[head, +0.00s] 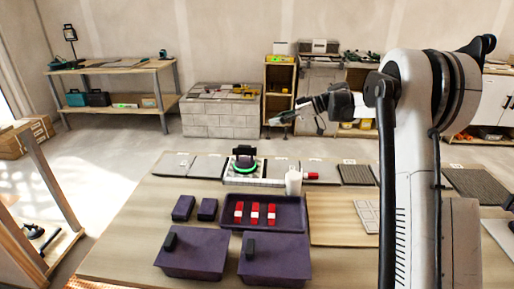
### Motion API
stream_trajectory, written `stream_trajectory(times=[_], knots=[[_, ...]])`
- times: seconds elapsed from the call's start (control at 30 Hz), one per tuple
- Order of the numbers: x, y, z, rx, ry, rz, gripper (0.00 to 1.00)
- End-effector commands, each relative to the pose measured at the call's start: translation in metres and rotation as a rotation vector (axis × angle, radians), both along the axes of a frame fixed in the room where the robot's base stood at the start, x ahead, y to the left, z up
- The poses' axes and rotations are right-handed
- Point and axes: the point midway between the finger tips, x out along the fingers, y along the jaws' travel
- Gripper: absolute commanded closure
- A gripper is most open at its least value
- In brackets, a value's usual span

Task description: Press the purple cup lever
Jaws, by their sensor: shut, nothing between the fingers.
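My gripper (279,119) is shut and empty. It is raised above the far side of the table, pointing left, small in the view. Below and left of it, a device with a black upright handle (244,152) and a green ring (244,166) stands on a pale strip at the back of the table. My gripper is apart from it. I cannot make out a purple cup or its lever; the clearly purple things are a tray (229,226) and lidded boxes (195,254) with black handles.
The purple tray holds red-and-white pieces (255,213). A white cup (293,182) stands behind it, beside a red-tipped object (311,176). Small dark blocks (184,207) lie left. Grey tiles (207,166) line the table's back edge. The table's left front (130,235) is clear.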

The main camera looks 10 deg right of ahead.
Motion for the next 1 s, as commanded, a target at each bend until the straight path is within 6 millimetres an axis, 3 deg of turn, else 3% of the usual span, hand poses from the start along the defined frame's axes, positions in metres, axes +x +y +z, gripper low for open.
stream_trajectory(times=[0.1,0.3,0.8,1.0], knots=[[0.013,-0.013,-0.021,0.029,-0.055,0.031,1.00],[0.024,-0.024,-0.038,0.060,-0.122,0.068,1.00],[0.026,-0.027,-0.042,0.069,-0.140,0.079,1.00],[0.030,-0.012,-0.048,0.069,-0.139,0.080,1.00]])
